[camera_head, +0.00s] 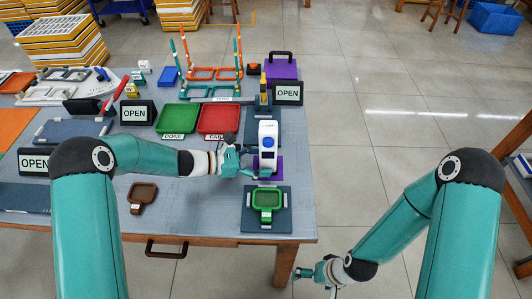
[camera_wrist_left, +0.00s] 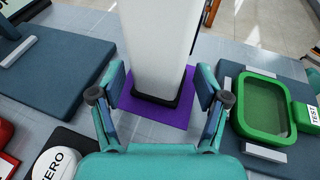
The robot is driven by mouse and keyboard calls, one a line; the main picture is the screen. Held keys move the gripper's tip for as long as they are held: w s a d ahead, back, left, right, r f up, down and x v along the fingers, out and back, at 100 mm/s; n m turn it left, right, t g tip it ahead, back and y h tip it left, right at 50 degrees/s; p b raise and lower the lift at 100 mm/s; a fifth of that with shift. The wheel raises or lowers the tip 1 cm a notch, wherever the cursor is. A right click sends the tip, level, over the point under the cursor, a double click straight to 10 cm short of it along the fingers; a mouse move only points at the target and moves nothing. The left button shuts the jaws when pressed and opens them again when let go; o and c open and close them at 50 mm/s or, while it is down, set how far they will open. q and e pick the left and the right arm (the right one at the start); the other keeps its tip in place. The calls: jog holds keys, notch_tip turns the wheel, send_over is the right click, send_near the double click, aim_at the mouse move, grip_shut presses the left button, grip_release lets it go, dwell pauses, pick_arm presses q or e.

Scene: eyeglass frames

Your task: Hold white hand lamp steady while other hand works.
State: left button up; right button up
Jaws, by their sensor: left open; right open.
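The white hand lamp (camera_head: 268,143) stands upright on a purple pad (camera_head: 277,171) near the right edge of the table. It has a blue button on its front. In the left wrist view the lamp (camera_wrist_left: 158,45) rises between the fingers of my left gripper (camera_wrist_left: 164,98), with its dark base on the purple pad (camera_wrist_left: 160,112). My left gripper (camera_head: 262,164) is open, with a finger on either side of the lamp. My right gripper (camera_head: 304,273) is open and empty, low beyond the table's front right corner.
A green tray (camera_head: 266,200) sits on a dark mat in front of the lamp. A brown tray (camera_head: 142,194) lies at the front.

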pick_arm(q)
jog(key=shift+w+d+f, duration=0.15)
jog(key=shift+d, duration=0.35)
pick_arm(e)
jog(key=shift+f, duration=0.3)
pick_arm(q)
jog(key=shift+c, duration=0.3)
jog(key=c, duration=0.8)
pick_arm(e)
grip_shut()
dwell(0.4)
dwell(1.5)
dwell(1.0)
